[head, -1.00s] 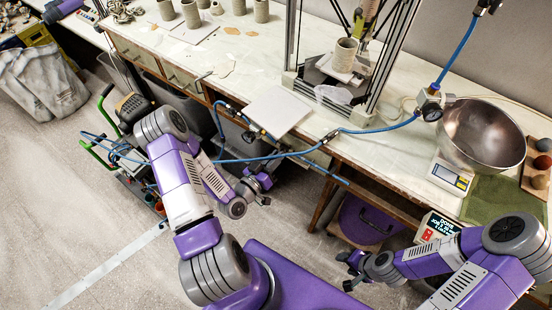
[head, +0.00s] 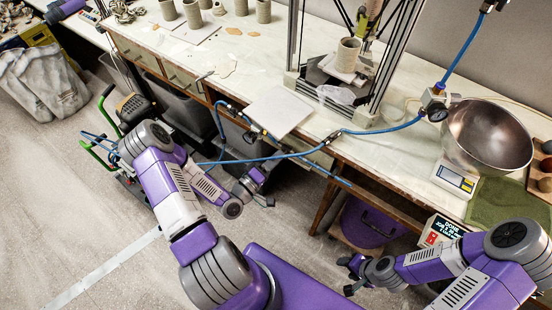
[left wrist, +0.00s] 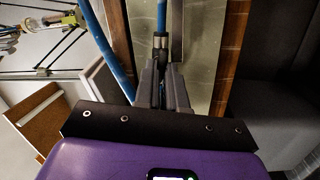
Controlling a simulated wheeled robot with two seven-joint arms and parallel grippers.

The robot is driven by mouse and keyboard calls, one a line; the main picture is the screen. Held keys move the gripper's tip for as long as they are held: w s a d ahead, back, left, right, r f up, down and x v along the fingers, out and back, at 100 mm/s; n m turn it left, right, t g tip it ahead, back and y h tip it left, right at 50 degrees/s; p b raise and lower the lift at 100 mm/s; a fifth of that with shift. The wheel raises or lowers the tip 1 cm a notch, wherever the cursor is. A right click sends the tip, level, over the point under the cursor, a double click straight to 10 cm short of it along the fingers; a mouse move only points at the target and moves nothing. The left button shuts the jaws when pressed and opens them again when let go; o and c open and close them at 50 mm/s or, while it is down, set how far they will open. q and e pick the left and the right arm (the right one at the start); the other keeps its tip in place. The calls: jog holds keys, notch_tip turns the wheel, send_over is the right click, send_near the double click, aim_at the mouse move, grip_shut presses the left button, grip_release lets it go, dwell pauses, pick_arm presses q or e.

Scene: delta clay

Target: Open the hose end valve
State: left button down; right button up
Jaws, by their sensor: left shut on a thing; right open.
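My left gripper (head: 262,170) is below the bench's front edge, beside the blue hose (head: 300,154). In the left wrist view its dark fingers (left wrist: 164,88) are shut on a slim dark fitting (left wrist: 160,45) in line with a blue hose. This looks like the hose end valve, but its handle and its open or closed position cannot be made out. The fingers hide part of it. Another length of blue hose (left wrist: 110,45) runs close on the left. My right gripper (head: 346,274) is open and empty, low in front of the bench.
The bench (head: 388,150) carries a white tile (head: 278,111), a metal frame, a steel bowl (head: 487,135) on a scale and a gauge (head: 437,110) on the hose. A purple bin (head: 367,222) stands underneath. A green-handled cart (head: 106,118) is at left. Floor at lower left is clear.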

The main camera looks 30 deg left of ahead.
pick_arm(q)
jog(key=shift+n, duration=0.7)
jog(key=c, duration=1.2)
grip_release()
jog(key=v, duration=0.7)
jog(key=shift+s+f, duration=0.2)
jog(key=shift+s, duration=0.1)
jog(key=shift+w, duration=0.1)
